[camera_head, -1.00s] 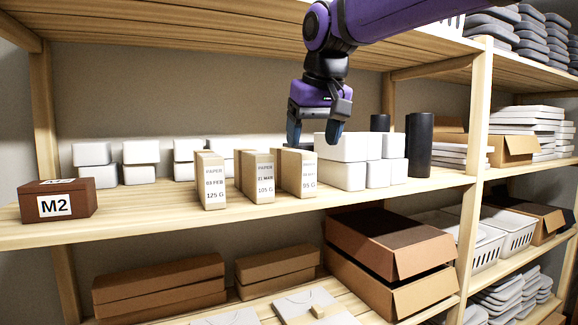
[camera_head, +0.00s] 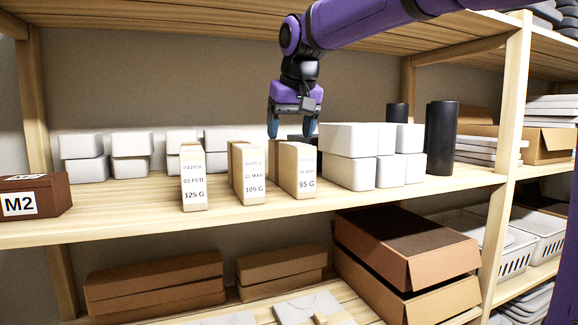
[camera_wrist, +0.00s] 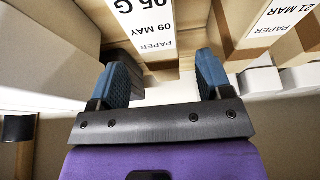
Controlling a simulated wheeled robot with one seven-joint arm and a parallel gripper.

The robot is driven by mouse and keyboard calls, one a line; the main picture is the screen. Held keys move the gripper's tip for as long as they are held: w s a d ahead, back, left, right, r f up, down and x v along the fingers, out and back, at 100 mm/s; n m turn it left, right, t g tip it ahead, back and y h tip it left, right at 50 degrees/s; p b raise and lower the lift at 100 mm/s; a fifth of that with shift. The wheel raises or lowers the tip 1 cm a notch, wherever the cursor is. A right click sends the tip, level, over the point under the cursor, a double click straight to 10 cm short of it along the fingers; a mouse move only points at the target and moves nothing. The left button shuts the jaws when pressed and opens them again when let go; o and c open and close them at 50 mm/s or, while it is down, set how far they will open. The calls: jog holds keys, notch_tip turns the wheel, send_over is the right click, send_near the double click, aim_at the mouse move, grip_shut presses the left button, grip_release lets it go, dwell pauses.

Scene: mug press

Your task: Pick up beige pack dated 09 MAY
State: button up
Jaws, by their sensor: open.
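The beige pack dated 09 MAY (camera_wrist: 150,28) shows its white label upside down in the wrist view. In the head view it is the rightmost of three upright packs, marked 95 G (camera_head: 305,172), on the middle shelf; its date is too small to read there. My gripper (camera_head: 291,134) is open and empty, pointing down at the top of this pack. In the wrist view the two blue fingertips (camera_wrist: 163,68) lie on either side of the pack's top end. I cannot tell whether they touch it.
The pack dated 21 MAR (camera_head: 250,178) stands close on the left, and the 03 FEB pack (camera_head: 194,182) beyond it. White boxes (camera_head: 348,155) stand close on the right, with a black cylinder (camera_head: 441,138) farther right. The upper shelf (camera_head: 200,18) hangs above my gripper.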

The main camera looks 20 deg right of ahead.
aim_at(289, 142)
jog(key=shift+x, duration=2.75)
jog(key=shift+s, duration=0.1)
jog(key=c, duration=1.2)
jog(key=shift+r, duration=0.15)
